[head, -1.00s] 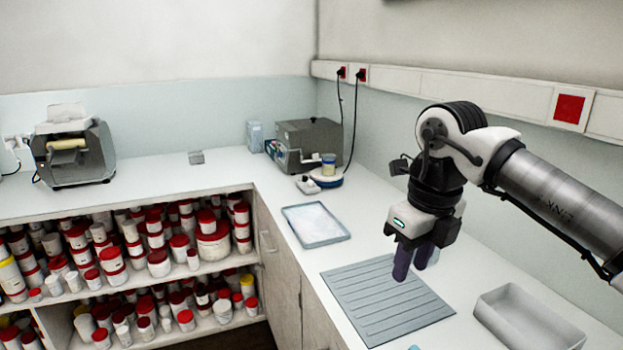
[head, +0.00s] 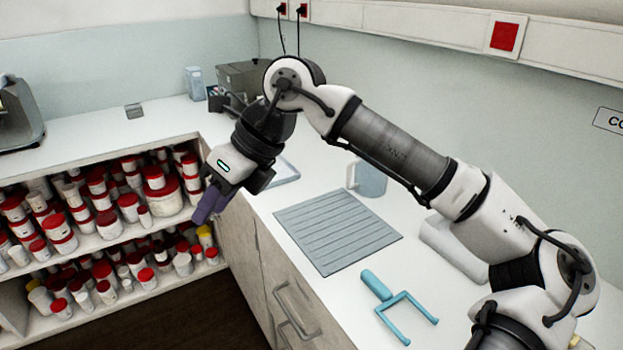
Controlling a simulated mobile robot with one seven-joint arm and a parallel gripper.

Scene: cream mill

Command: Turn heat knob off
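No heat knob can be made out in the head view now. A grey box-shaped machine (head: 243,76) stands in the back corner, partly hidden behind my arm. The small hot plate with a jar on it, seen earlier beside that machine, is hidden by my arm. My gripper (head: 208,208) has dark purple fingers pointing down and left. It appears in front of the shelves, near the counter's front edge and well apart from the machine. The fingers overlap in this view, so their opening is unclear.
A shallow tray (head: 288,173) is partly behind my gripper. Shelves of red-lidded jars (head: 95,230) fill the left.

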